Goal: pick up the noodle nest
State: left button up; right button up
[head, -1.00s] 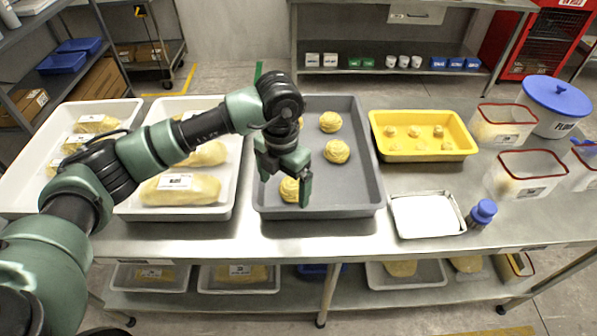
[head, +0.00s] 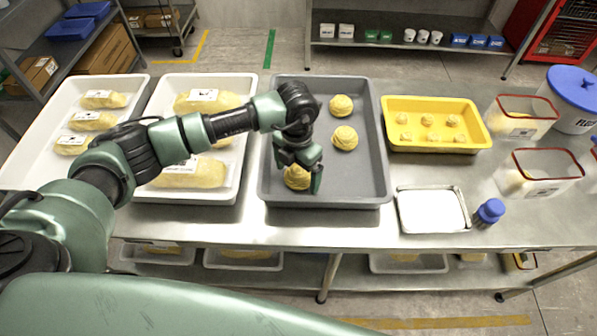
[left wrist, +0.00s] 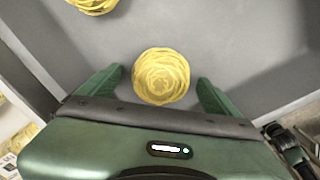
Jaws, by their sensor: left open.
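Several round yellow noodle nests lie in the grey tray (head: 350,185). One nest (head: 296,177) is near the tray's front left, partly hidden behind my left gripper (head: 298,178). In the left wrist view this nest (left wrist: 161,76) lies between and just beyond the two green fingertips of my open left gripper (left wrist: 160,88), with a gap on each side. Two other nests, the middle one (head: 345,138) and the far one (head: 341,105), lie further right and back. My right gripper is not in view.
White trays (head: 238,185) with wrapped yellow loaves stand to the left. To the right are a yellow tray (head: 435,146) with small nests, a white-surfaced metal tray (head: 432,210) and a blue-capped bottle (head: 488,212).

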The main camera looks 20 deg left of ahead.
pick_arm(q)
jog(key=c, duration=1.6)
jog(key=shift+o, duration=0.2)
jog(key=shift+r, duration=0.1)
